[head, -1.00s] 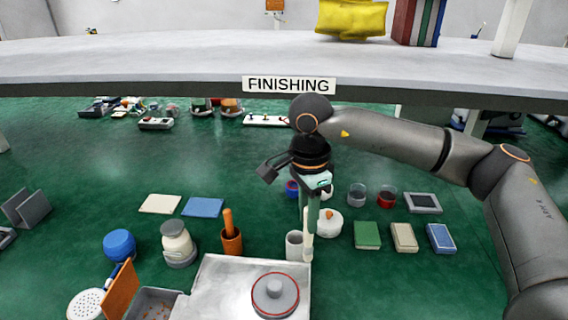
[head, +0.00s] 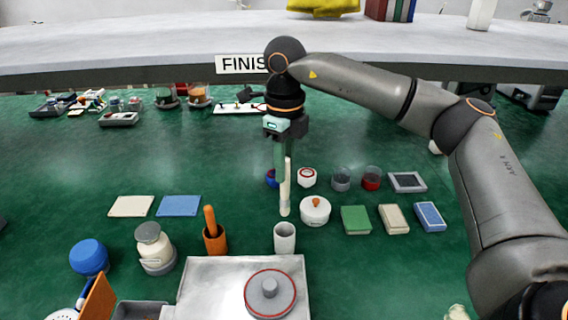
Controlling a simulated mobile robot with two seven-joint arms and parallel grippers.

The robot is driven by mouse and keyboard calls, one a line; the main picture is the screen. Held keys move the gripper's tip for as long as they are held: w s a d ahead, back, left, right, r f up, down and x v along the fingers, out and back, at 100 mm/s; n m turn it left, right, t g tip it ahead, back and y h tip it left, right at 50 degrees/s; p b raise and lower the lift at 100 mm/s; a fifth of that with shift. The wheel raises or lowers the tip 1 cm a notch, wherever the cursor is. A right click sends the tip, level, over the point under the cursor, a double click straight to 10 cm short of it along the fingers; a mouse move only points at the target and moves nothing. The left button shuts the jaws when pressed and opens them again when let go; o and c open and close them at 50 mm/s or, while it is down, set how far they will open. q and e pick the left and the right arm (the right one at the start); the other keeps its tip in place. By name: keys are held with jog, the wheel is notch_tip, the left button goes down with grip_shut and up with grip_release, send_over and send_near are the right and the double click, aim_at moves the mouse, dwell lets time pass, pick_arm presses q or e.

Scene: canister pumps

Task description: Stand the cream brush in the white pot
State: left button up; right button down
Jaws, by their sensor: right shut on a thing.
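My right gripper (head: 282,160) points down and is shut on the cream brush (head: 285,193). The brush hangs upright, its lower end just above the white pot's rim in the picture. The white pot (head: 285,241) is a small open cup standing on the green surface, behind the pale tray. The brush looks clear of the pot; whether it is straight above or somewhat behind it I cannot tell. The upper part of the brush is hidden between the fingers. My left gripper is not in view.
A white lidded pot with an orange knob (head: 315,211) stands right of the brush. A brown cup with an orange stick (head: 215,239) stands left. The pale tray (head: 215,279) with a round grey-and-red thing (head: 270,292) lies in front. A green block (head: 356,220) lies farther right.

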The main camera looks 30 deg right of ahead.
aim_at(285, 199)
notch_tip(285, 199, down, 2)
jog(key=shift+f+b, duration=0.25)
jog(key=shift+b, duration=0.55)
jog(key=shift+f+b, duration=0.5)
jog(key=shift+f, duration=0.15)
jog(key=shift+f+b, duration=0.4)
jog(key=shift+f, duration=0.25)
notch_tip(285, 199, down, 2)
jog(key=shift+b, duration=0.6)
jog(key=shift+f+b, duration=0.5)
jog(key=shift+f, duration=0.4)
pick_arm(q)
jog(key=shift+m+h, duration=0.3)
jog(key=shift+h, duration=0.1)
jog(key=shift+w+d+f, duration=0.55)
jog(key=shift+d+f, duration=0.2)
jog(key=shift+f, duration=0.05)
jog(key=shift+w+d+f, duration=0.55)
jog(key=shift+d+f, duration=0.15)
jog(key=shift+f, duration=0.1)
pick_arm(e)
jog(key=shift+f, duration=0.45)
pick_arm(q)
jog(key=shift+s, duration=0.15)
